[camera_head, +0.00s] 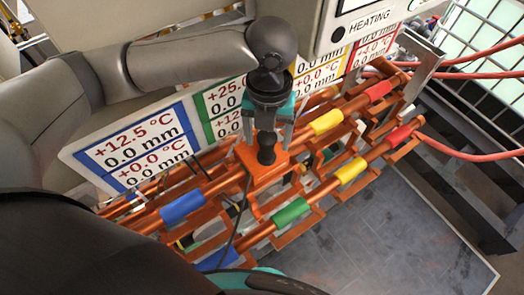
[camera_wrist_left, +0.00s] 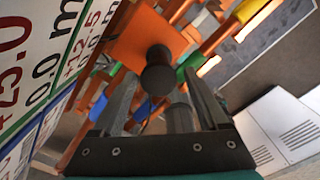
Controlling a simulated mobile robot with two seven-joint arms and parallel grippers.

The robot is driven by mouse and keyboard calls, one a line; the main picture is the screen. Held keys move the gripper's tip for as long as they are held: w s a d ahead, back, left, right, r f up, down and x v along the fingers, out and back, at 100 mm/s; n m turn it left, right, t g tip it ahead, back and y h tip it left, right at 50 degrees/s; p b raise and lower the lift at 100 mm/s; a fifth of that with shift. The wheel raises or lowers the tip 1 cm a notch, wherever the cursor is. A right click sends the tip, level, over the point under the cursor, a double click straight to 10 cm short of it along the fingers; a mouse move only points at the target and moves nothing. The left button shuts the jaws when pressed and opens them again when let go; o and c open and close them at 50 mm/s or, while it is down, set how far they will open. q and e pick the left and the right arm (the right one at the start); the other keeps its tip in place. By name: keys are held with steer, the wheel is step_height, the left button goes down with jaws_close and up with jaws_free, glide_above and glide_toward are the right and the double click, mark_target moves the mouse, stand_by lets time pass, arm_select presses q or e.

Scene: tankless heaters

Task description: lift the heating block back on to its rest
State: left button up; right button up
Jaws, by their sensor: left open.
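The heating block (camera_head: 245,158) is an orange block with a black knob (camera_head: 266,149) on top. It sits on the copper-coloured rails in the head view, and a thin dark cable runs down from it. The left wrist view also shows the block (camera_wrist_left: 142,42) and its round black knob (camera_wrist_left: 159,78). My left gripper (camera_head: 269,138) points down at the block, its two grey fingers apart on either side of the knob. In the wrist view the open fingers (camera_wrist_left: 158,84) frame the knob; whether they touch it cannot be told. My right gripper is not in view.
Copper rails with blue, green (camera_head: 291,212), yellow (camera_head: 327,122) and red sleeves run diagonally across the head view. A label board (camera_head: 135,150) with temperature readings stands behind them. A HEATING panel (camera_head: 370,22) is at upper right. Red hoses (camera_head: 465,150) leave rightward. Grey floor (camera_head: 400,235) lies lower right.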

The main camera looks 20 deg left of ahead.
arm_select(q)
step_height(320, 180, down, 5)
steer(key=shift+w+a+r, duration=0.1)
steer(key=shift+w, duration=0.05)
jaws_close()
stand_by(0.6)
steer(key=shift+w+r, duration=0.1)
